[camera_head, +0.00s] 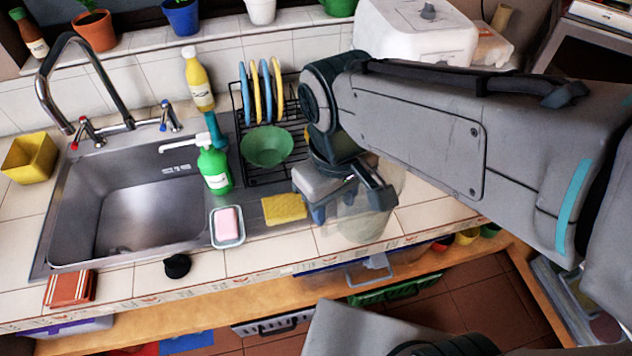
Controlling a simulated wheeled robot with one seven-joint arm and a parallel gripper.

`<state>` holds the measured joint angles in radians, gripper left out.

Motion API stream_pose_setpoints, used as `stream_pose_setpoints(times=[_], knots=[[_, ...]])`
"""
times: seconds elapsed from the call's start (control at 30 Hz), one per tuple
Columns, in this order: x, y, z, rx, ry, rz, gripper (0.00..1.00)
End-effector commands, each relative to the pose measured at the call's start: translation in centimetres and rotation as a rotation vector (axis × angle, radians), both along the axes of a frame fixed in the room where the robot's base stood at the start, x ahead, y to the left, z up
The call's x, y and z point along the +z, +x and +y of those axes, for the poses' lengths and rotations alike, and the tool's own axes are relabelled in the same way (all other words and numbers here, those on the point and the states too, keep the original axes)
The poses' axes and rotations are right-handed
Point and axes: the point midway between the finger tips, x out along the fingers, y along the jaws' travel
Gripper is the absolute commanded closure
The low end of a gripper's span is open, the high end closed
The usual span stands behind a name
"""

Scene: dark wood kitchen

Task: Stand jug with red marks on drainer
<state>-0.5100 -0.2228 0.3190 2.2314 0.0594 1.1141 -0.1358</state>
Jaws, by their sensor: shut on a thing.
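A clear, see-through jug (350,232) is at the counter's front edge, right of the sink. My gripper (350,203) is shut on it from above, and the gripper and arm hide part of it. I cannot make out red marks on it, nor tell whether its base touches the counter. The black wire drainer (236,96) stands behind and left of my gripper. It holds several blue and yellow plates (256,88) at the back and a green bowl (267,146) in front. My arm hides the drainer's right side.
A white container (415,32) stands behind my arm. The tiles in front of the sponge are clear.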

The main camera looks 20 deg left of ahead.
Motion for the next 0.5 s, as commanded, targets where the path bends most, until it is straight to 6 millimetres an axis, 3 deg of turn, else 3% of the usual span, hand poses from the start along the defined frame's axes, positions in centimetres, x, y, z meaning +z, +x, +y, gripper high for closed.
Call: stream_pose_setpoints(times=[0.5], knots=[[-4.5,6.4,4.3,0.005,-0.001,0.003,1.00]])
